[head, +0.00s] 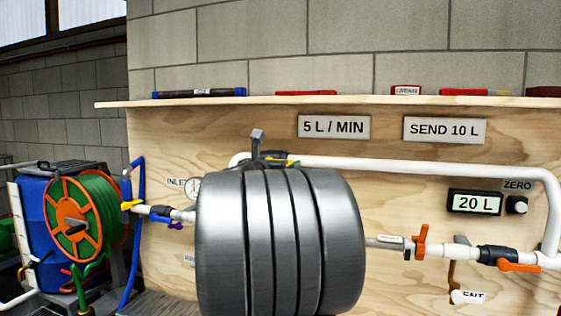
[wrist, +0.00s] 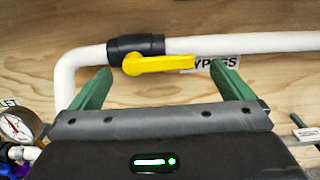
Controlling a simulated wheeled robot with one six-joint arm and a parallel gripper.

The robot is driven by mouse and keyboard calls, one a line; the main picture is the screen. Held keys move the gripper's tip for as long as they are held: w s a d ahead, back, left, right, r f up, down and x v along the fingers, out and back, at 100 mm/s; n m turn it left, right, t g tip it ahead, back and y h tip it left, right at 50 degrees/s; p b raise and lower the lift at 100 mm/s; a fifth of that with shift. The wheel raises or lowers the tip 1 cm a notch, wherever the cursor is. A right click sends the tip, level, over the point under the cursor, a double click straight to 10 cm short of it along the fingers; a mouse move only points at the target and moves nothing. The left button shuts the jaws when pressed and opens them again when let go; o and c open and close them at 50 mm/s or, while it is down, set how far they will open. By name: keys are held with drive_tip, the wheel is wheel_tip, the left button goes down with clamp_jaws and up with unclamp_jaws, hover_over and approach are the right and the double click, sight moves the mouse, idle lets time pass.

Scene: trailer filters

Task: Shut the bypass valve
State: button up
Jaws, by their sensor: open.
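The bypass valve (wrist: 125,47) has a black body on a white pipe and a yellow lever handle (wrist: 158,64). The handle lies roughly along the horizontal pipe, pointing right from the valve body. The BYPASS label (wrist: 216,61) is partly covered by my right finger. My gripper (wrist: 160,69) has two green fingers spread wide apart, one on each side of the handle in the picture, with nothing between them that I can see held. Whether either finger touches the handle cannot be told. In the head view my grey arm hides most of the valve; only a bit of yellow (head: 291,162) shows.
A pressure gauge (wrist: 15,127) is at the left of the wrist view. An orange-handled valve (head: 421,241) and another orange lever (head: 518,266) sit on the lower pipe, right. A shelf (head: 330,101) runs above. A hose reel (head: 82,218) stands left.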

drive_tip(key=shift+x, duration=2.75)
drive_tip(key=shift+c, duration=0.4)
drive_tip(key=c, duration=1.3)
drive_tip(key=shift+o, duration=0.2)
